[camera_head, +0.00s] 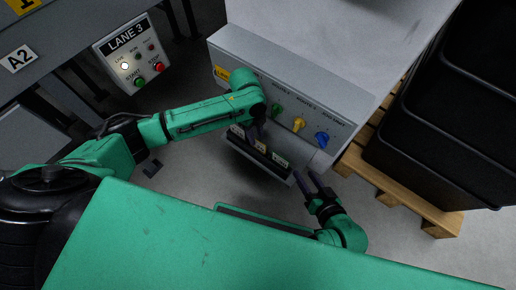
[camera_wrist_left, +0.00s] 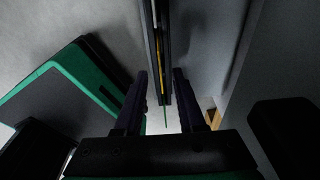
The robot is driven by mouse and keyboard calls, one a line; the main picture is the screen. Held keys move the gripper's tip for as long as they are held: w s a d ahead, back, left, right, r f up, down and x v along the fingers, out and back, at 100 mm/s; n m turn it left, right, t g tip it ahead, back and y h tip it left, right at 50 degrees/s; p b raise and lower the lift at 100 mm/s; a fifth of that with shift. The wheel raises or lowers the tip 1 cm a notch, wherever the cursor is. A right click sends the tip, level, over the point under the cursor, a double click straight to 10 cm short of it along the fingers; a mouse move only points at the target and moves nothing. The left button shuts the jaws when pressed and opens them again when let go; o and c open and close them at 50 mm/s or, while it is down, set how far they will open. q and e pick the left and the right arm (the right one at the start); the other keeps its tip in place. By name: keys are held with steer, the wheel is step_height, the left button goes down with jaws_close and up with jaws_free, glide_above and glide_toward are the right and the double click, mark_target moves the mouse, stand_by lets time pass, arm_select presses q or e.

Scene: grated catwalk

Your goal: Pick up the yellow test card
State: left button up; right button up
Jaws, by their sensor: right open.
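A dark slotted rack (camera_head: 240,145) hangs on the front of the grey panel, with small labelled cards in it. In the left wrist view a thin yellow strip (camera_wrist_left: 160,62), seen edge-on, shows in the dark rack (camera_wrist_left: 150,25); it looks like the yellow test card. A thin green edge (camera_wrist_left: 166,117) shows nearer. My left gripper (camera_head: 256,138) is at the rack. In its wrist view the left gripper (camera_wrist_left: 160,88) has its fingers apart, one on each side of the line of the strip. Contact cannot be told. My right gripper (camera_head: 306,180) is open and empty, right of the rack.
The panel (camera_head: 225,55) has green, yellow and blue knobs (camera_head: 299,124) above the rack. A LANE 3 button box (camera_head: 131,52) stands at upper left. A wooden pallet (camera_head: 400,200) with black crates (camera_head: 410,135) is at right.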

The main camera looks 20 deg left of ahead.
mark_target(258, 142)
arm_select(q)
steer(key=f, duration=0.1)
steer(key=f+b, duration=0.1)
steer(key=f, duration=0.1)
steer(key=f+b, duration=0.1)
steer(key=shift+s+d+f, duration=0.1)
steer(key=shift+d+f, duration=0.2)
steer(key=shift+d, duration=0.1)
arm_select(e)
steer(key=f, duration=0.1)
steer(key=f+t, duration=0.1)
steer(key=shift+a+f, duration=0.3)
steer(key=shift+f, duration=0.1)
arm_select(q)
steer(key=shift+r, duration=0.1)
jaws_close()
